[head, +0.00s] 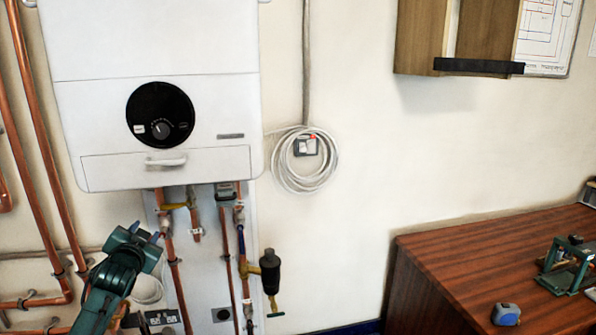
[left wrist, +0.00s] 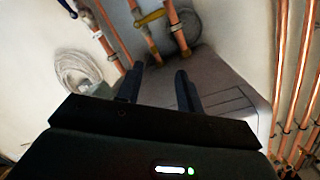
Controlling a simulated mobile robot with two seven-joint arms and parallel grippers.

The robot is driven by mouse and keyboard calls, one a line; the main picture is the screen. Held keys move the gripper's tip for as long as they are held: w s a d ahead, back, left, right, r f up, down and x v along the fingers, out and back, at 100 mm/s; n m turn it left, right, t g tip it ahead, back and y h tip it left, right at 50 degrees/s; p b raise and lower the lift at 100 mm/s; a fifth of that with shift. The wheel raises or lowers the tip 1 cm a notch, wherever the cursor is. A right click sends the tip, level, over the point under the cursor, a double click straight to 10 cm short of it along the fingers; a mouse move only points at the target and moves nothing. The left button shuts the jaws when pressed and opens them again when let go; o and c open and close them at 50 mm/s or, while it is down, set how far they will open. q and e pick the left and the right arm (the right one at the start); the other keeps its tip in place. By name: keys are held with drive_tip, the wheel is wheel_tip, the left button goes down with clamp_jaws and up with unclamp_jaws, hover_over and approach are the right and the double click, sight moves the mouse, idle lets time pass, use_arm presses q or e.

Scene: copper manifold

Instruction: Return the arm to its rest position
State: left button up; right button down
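My left arm comes in at the lower left of the head view. Its dark green gripper (head: 147,232) is raised below the white boiler (head: 160,60), close to the copper pipes. In the left wrist view the two dark fingers (left wrist: 157,80) stand apart with nothing visible between them. Copper pipes with a yellow fitting (left wrist: 150,18) and the boiler's grey casing (left wrist: 225,80) lie beyond the fingertips. Whether the gripper touches a pipe cannot be told. My right gripper is in neither view.
Vertical copper pipes (head: 45,190) run left of the boiler. A black valve body (head: 270,270) sticks out from the pipework. A white cable coil (head: 305,170) hangs on the wall. The wooden desk (head: 450,260) carries a tape measure (head: 506,314) and a green fixture (head: 568,268).

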use_arm(q)
drive_tip(key=s+d+f+n+g+h, duration=0.1)
drive_tip(key=s+d+f+h, duration=0.1)
drive_tip(key=s+d+f, duration=0.7)
drive_tip(key=s+d+f+g+h, duration=0.1)
drive_tip(key=s+d+f+h, duration=0.3)
drive_tip(key=s+f, duration=0.5)
drive_tip(key=s+d+f+g, duration=0.2)
drive_tip(key=s+d, duration=0.3)
drive_tip(key=s, duration=0.5)
drive_tip(key=s+d+f+n+g, duration=0.1)
drive_tip(key=s+d+f, duration=0.4)
drive_tip(key=s, duration=0.6)
drive_tip(key=shift+s+f+g+h, duration=0.15)
drive_tip(key=shift+f+g+h, duration=0.15)
drive_tip(key=shift+g+h, duration=0.1)
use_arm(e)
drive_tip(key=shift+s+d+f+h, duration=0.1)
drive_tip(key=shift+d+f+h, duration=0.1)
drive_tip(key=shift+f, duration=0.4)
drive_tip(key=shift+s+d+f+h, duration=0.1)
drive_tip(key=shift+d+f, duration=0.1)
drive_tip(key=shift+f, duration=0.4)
